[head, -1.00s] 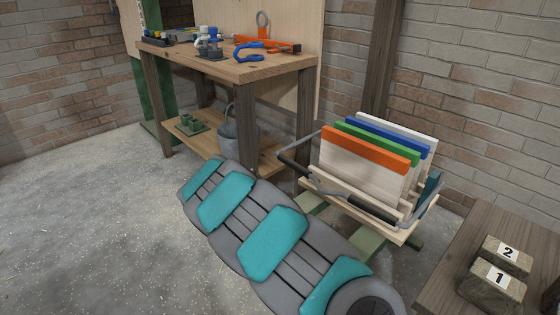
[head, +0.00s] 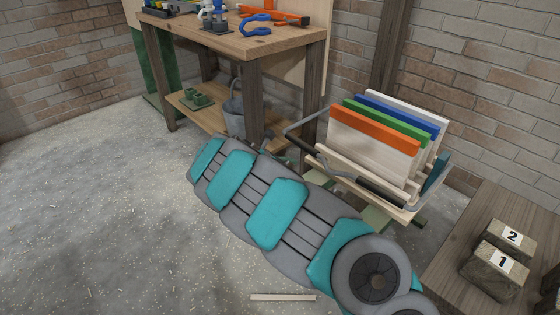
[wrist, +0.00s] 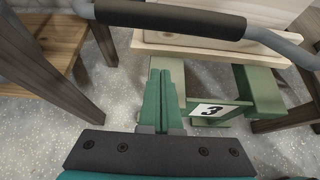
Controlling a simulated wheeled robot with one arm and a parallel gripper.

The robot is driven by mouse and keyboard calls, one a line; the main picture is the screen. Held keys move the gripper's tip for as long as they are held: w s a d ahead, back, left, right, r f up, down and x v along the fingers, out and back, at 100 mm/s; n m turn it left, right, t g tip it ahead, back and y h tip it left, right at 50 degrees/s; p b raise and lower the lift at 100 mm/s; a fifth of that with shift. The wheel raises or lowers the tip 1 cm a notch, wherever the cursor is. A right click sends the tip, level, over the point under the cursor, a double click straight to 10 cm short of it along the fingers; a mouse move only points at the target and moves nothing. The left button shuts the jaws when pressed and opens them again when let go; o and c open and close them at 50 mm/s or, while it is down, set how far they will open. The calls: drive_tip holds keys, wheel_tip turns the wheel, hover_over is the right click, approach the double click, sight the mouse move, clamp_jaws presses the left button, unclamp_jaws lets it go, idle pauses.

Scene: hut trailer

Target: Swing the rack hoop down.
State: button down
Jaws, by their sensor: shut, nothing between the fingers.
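The rack (head: 335,163) is a light wooden stand holding several upright boards with orange, green, blue and white top edges. Its hoop (head: 303,124) is a bent grey tube with a black sleeve (head: 381,192), which runs low across the rack's front. In the wrist view, the black sleeve (wrist: 170,19) crosses the top of the picture. My gripper (wrist: 161,78) is shut and empty, with green fingers pointing toward the rack below the sleeve in the picture. I see no clear contact with the hoop. In the head view my arm largely hides the gripper.
A wooden workbench (head: 232,40) with tools stands at the back left, with a grey bucket (head: 235,115) on its lower shelf. Blocks marked 1 (head: 497,268) and 2 (head: 508,240) sit on a table at the right. A plate marked 3 (wrist: 209,110) is on the rack's green base. Floor at left is clear.

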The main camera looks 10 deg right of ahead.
drive_tip(key=shift+w+d+r+p, duration=0.1)
drive_tip(key=shift+w+d+r, duration=0.15)
drive_tip(key=shift+r, duration=0.3)
drive_tip(key=shift+w+d+r+p, duration=0.15)
drive_tip(key=shift+d+r, duration=0.15)
drive_tip(key=shift+r, duration=0.2)
drive_tip(key=shift+w+d+r+p, duration=0.1)
drive_tip(key=shift+w+d+r, duration=0.15)
drive_tip(key=shift+r, duration=0.3)
wheel_tip(320, 180, up, 2)
drive_tip(key=shift+r+p, duration=0.1)
drive_tip(key=shift+p, duration=0.9)
